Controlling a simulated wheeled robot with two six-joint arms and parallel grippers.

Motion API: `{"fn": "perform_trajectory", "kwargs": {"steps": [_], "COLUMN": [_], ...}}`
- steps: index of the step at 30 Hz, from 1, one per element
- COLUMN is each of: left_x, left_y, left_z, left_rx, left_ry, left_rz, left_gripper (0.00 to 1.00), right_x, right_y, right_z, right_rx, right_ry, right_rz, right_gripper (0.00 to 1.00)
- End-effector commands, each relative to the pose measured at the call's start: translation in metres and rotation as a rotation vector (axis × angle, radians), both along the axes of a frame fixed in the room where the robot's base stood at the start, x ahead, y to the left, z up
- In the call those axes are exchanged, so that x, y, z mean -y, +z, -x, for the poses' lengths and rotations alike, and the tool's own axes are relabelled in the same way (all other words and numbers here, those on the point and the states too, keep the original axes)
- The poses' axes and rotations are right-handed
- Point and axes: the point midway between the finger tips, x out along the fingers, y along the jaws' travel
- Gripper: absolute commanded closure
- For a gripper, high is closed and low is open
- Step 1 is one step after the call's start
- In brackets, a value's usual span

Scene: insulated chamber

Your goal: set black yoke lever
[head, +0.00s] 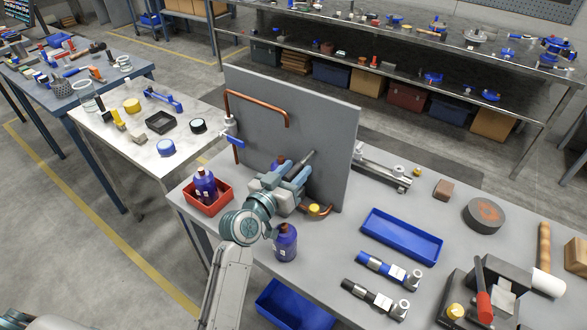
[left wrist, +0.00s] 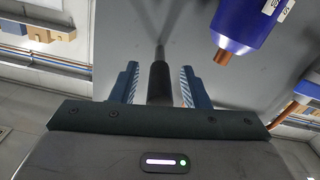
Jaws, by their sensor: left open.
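A lever with a black grip (left wrist: 160,82) and a thin rod stands between the fingers of my left gripper (left wrist: 160,88) in the left wrist view. There is a gap on both sides of the grip, so the fingers are open around it. In the head view my left gripper (head: 297,181) is in front of the grey upright panel (head: 335,130), and a dark lever end (head: 309,156) sticks out beside the fingers. The lever's base is hidden by the gripper. My right gripper is out of view.
A purple bottle (head: 285,243) stands just below the gripper, and another sits in a red bin (head: 222,199). A copper pipe (head: 270,106) runs along the panel. A blue tray (head: 402,236) and blue and black metal-ended fittings (head: 375,299) lie to the right.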

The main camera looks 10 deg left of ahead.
Motion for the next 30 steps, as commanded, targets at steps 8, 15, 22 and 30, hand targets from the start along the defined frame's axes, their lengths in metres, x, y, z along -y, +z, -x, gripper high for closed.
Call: {"fn": "perform_trajectory", "kwargs": {"steps": [8, 15, 22, 30], "left_x": [0.000, 0.000, -0.001, -0.011], "left_y": [0.000, 0.000, -0.002, -0.007], "left_z": [0.000, 0.000, -0.001, -0.005], "left_rx": [0.000, 0.000, 0.001, 0.005], "left_ry": [0.000, 0.000, -0.013, -0.115], "left_rz": [0.000, 0.000, -0.001, -0.007], "left_gripper": [0.68, 1.00, 1.00, 1.00], "right_x": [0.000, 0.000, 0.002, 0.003], "right_y": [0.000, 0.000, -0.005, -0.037], "right_z": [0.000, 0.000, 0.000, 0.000], "right_rx": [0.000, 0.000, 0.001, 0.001], "right_ry": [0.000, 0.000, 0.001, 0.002], "right_rz": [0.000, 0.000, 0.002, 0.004], "right_gripper": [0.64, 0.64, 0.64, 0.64]}}
